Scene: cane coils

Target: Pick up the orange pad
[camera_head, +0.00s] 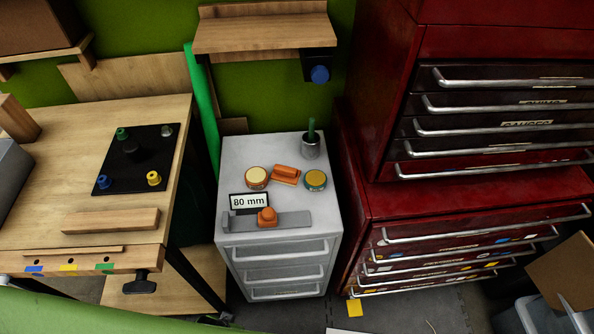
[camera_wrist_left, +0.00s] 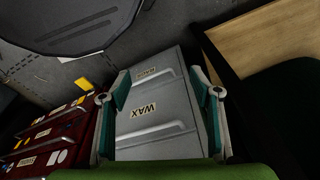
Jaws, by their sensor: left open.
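The orange pad (camera_head: 286,174), flat with a raised grip, lies on top of the grey drawer cabinet (camera_head: 236,170) between two round tins in the head view. A second orange piece (camera_head: 267,217) is a knob on a grey metal bar nearer the cabinet's front edge. My left gripper (camera_wrist_left: 158,78) is open and empty in the left wrist view, its teal-lined fingers wide apart. The grey cabinet's drawer fronts (camera_wrist_left: 150,108) show beyond and between the fingers. The pad is not seen in the wrist view. Neither gripper shows in the head view.
Beside the pad stand a left tin (camera_head: 256,177), a right tin (camera_head: 315,180) and a metal cup (camera_head: 311,147). An "80 mm" sign (camera_head: 250,202) stands in front. A wooden bench (camera_head: 60,190) is left, a red tool chest (camera_head: 440,205) right, a wooden shelf (camera_head: 262,33) above.

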